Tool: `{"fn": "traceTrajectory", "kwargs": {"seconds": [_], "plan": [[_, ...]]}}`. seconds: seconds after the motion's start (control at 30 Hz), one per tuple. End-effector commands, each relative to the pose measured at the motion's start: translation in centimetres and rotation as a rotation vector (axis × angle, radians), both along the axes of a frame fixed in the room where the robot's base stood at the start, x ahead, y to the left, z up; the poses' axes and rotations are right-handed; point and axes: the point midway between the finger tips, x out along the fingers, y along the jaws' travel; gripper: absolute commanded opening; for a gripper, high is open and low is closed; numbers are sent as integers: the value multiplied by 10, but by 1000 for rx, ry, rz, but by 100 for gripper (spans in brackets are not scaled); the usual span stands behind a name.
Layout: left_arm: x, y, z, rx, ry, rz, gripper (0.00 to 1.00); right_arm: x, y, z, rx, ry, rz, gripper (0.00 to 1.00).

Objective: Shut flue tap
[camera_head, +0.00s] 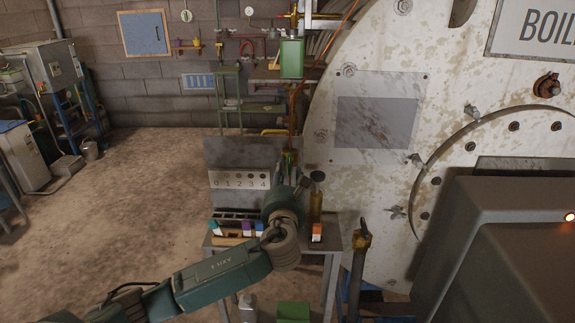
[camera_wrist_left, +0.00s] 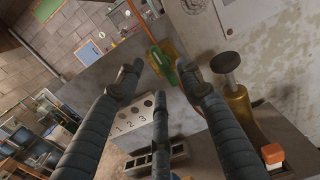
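A tap with a green lever handle (camera_wrist_left: 163,66) and a yellow body stands at the grey panel (camera_wrist_left: 110,65); I take it for the flue tap. In the head view its green and yellow part (camera_head: 289,160) shows just above my left gripper (camera_head: 291,182). In the left wrist view my left gripper (camera_wrist_left: 161,82) has its fingers spread apart, with nothing between them. The handle lies just beyond the fingertips, in line with the gap; whether any finger touches it I cannot tell. A plate marked 0 to 4 (camera_head: 240,181) is on the panel. My right gripper is not in view.
The boiler (camera_head: 335,175) rises at the right. Open floor (camera_head: 110,220) lies to the left.

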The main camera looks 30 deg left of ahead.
Motion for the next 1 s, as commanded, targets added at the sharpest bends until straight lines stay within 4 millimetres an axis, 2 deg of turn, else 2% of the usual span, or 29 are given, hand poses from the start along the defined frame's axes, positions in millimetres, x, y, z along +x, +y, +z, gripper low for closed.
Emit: {"fn": "traceTrajectory", "kwargs": {"seconds": [0.1, 0.27, 0.63, 0.8, 0.83, 1.0], "plan": [[17, 11, 1, -2, 0, 2, 37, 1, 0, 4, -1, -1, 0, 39], [31, 19, 0, -2, 0, 0, 37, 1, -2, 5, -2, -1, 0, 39], [36, 22, -1, -4, 0, -1, 37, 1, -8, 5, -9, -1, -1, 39], [36, 22, -1, -4, 0, -1, 3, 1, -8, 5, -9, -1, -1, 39], [36, 22, -1, -4, 0, -1, 0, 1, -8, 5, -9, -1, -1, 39], [36, 22, -1, -7, -1, 0, 0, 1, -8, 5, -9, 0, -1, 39]]}}
